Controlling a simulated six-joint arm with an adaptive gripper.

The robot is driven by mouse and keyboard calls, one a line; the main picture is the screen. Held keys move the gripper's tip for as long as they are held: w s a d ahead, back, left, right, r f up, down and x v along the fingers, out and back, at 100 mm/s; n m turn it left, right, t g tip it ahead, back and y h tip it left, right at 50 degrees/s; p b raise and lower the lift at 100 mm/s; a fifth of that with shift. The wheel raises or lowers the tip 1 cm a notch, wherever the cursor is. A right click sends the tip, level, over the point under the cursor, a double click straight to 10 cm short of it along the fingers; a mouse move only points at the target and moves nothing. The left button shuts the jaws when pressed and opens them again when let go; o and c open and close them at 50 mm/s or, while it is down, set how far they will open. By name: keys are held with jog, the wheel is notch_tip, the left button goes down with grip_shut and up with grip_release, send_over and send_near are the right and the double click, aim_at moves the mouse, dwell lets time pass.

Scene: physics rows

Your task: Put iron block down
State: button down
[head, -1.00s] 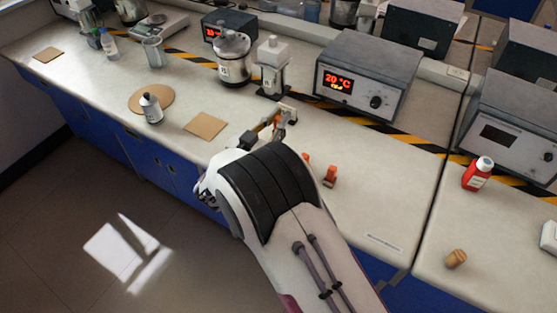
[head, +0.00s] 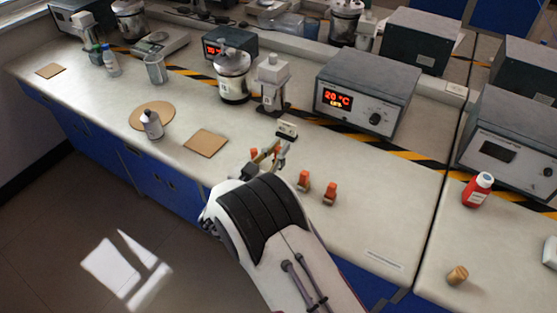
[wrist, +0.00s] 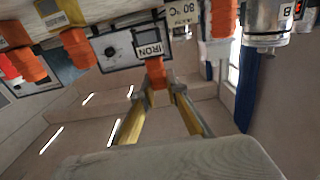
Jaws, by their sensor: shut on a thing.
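My gripper (head: 279,150) is over the bench's front part, seen from behind my arm in the head view. In the wrist view my gripper (wrist: 160,95) has its yellow fingers closed on an orange grip (wrist: 155,72). A label reading IRON (wrist: 149,49) shows directly above that grip, so I take this to be the iron block; its body is mostly hidden. In the head view a small dark-and-white piece (head: 287,130) shows just beyond my fingers; I cannot tell whether it is the block or whether it touches the bench.
Other orange-topped pieces (head: 330,193) stand right of my gripper. A heater box (head: 350,72) reading 20 °C stands behind. A square tan pad (head: 206,142) and a round pad (head: 140,112) lie left.

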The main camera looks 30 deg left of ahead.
dwell(0.3)
jog(key=shift+f, duration=2.25)
jog(key=shift+f, duration=0.25)
jog(key=c, duration=2)
grip_release()
jog(key=shift+s, duration=0.8)
jog(key=shift+s+d+f, duration=0.1)
jog(key=shift+s+d, duration=0.05)
jog(key=shift+s, duration=1.4)
jog(key=shift+s+d+f, duration=0.1)
jog(key=shift+s, duration=1.45)
